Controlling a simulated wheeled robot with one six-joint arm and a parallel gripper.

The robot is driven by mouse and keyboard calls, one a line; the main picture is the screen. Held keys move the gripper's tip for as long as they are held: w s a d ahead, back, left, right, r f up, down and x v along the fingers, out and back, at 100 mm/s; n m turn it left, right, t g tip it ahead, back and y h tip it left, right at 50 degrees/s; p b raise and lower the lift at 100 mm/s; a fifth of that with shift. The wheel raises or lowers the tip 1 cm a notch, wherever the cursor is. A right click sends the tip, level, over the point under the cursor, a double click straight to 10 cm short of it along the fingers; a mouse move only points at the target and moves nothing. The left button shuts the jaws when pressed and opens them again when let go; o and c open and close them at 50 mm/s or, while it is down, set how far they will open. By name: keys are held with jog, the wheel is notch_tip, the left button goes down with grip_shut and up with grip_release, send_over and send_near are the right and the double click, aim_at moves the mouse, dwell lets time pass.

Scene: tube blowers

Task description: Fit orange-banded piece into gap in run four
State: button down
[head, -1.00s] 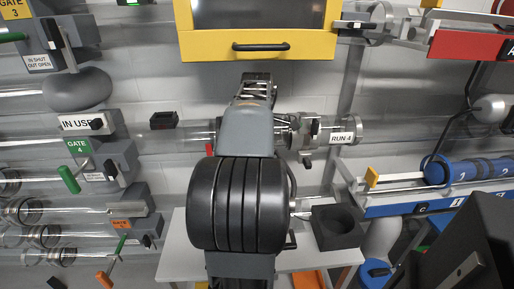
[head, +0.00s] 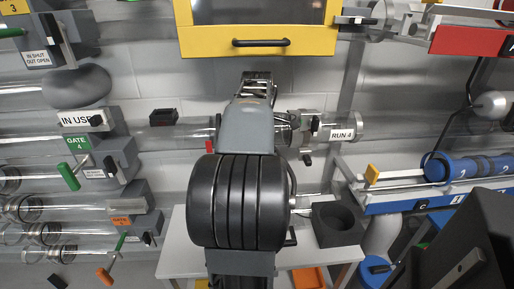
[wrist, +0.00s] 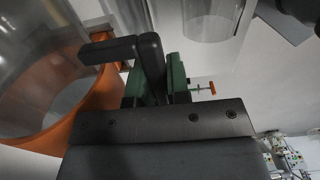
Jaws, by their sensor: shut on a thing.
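In the wrist view, the orange-banded piece (wrist: 62,133) is a wide clear tube with an orange ring at the left. My gripper (wrist: 154,78) has green pads shut on a black handle (wrist: 150,60), whose arm reaches left to the orange band. The band lies left of my gripper; its far end is out of view. In the head view, my arm hides the gripper, the held piece and part of run four. The run four tube (head: 183,133) shows left of my arm. A grey clamp (head: 303,128) and the RUN 4 label (head: 342,134) are at the right.
A yellow-framed cabinet (head: 255,42) hangs above my arm. A pale table (head: 180,262) below bears a dark round-holed block (head: 337,224). Gate 4 (head: 77,150) and more tubes are at the left. A blue canister (head: 468,168) lies on a rack at the right.

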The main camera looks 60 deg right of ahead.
jog(key=shift+f, duration=0.1)
jog(key=c, duration=1)
grip_release()
